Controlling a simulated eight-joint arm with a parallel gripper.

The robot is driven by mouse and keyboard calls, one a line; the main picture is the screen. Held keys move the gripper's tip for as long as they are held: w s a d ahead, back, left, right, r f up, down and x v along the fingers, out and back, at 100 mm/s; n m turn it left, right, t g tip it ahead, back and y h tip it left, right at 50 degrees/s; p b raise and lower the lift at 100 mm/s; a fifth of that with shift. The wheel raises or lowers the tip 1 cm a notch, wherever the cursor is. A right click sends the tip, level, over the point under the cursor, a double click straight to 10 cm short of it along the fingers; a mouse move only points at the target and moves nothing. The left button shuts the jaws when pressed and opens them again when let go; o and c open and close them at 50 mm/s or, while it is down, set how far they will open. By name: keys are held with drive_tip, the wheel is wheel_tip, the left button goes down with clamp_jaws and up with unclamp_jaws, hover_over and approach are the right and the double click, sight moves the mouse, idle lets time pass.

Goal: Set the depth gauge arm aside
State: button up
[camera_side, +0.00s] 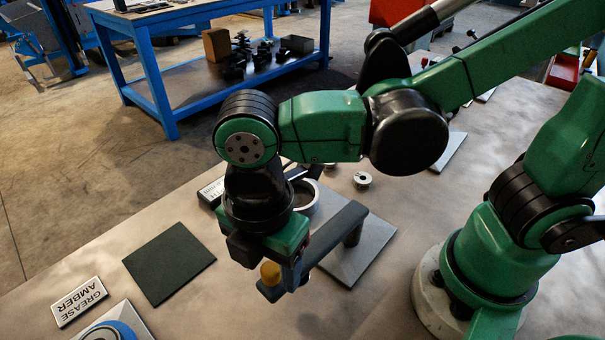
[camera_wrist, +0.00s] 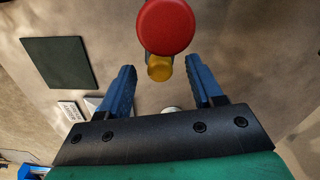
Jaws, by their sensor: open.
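My gripper (camera_side: 279,284) points down low over the bench, and its blue fingers also show apart in the wrist view (camera_wrist: 160,72). A dark grey bar (camera_side: 338,228), which looks like the depth gauge arm, slants from a short post on a metal plate (camera_side: 368,262) towards my gripper. A yellow piece (camera_side: 270,273) is at my fingers. In the wrist view, a yellow piece (camera_wrist: 159,69) lies between the fingertips, partly behind a round red knob (camera_wrist: 166,27). Contact with the fingers cannot be told. My wrist hides part of the bar's near end.
A dark square mat (camera_side: 170,262) lies bare on the left. Beside it are a "GREASE AMBER" label (camera_side: 79,301) and a blue round item (camera_side: 108,332).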

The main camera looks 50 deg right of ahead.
drive_tip(key=shift+r, duration=0.1)
drive_tip(key=shift+r, duration=2.75)
drive_tip(key=shift+w+d+f+m, duration=0.1)
drive_tip(key=shift+w+d+m, duration=0.25)
drive_tip(key=shift+m, duration=0.15)
drive_tip(key=w+d+m+t, duration=0.3)
drive_tip(key=d+m, duration=0.5)
drive_tip(key=m, duration=0.1)
drive_tip(key=w+d+f+m+t, duration=0.1)
drive_tip(key=w+d+m+t, duration=0.2)
drive_tip(key=d+m, duration=0.6)
drive_tip(key=shift+d+f+m+t, duration=0.25)
drive_tip(key=shift+f+m+t, duration=0.05)
drive_tip(key=shift+m+t, duration=0.35)
